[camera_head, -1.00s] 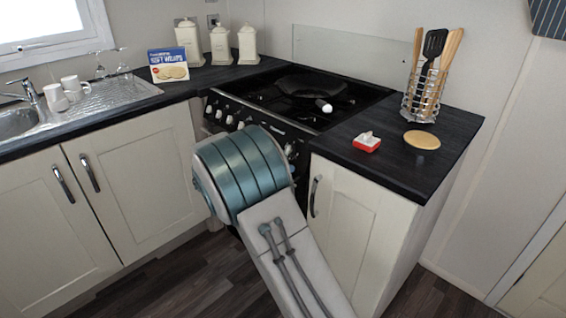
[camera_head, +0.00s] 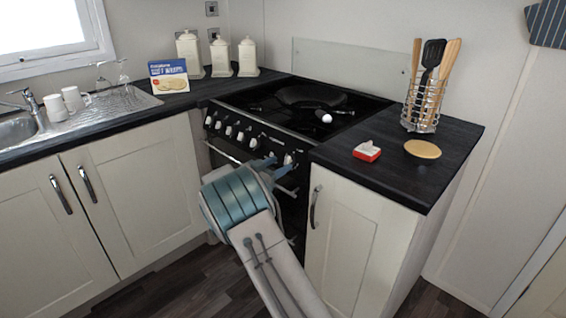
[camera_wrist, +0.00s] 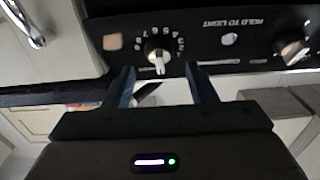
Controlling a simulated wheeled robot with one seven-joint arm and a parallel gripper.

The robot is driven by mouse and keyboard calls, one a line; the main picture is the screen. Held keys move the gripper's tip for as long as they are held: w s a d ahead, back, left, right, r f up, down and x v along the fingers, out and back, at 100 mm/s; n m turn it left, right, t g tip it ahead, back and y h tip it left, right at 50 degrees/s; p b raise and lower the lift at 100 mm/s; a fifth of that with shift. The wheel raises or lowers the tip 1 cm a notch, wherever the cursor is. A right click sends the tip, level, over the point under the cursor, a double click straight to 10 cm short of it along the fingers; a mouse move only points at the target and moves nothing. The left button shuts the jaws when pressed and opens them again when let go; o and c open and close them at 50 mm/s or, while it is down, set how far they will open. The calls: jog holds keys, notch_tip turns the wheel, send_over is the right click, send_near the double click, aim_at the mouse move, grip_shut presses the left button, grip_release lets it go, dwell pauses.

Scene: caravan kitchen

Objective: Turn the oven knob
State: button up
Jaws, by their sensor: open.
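The black oven (camera_head: 262,122) has a front panel with a row of pale knobs. In the wrist view, a numbered white knob (camera_wrist: 158,56) lies just ahead of my gripper (camera_wrist: 159,68), roughly centred between its two fingertips. The fingers are spread, with nothing between them that I can see being gripped. Whether they touch the knob is unclear. A second knob (camera_wrist: 292,48) is at the right, past the "HOLD TO LIGHT" lettering. In the head view my gripper (camera_head: 276,163) is at the right part of the panel, its fingers partly hidden by my wrist.
A black pan (camera_head: 312,97) sits on the hob. A cupboard handle (camera_head: 314,207) projects right of the oven.

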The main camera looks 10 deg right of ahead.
aim_at(288, 161)
jog(key=shift+x, duration=1.45)
jog(key=c, duration=1)
jog(key=shift+o, duration=0.2)
jog(key=shift+f+n+b, duration=0.15)
jog(key=shift+n+b, duration=0.15)
jog(key=shift+b, duration=0.2)
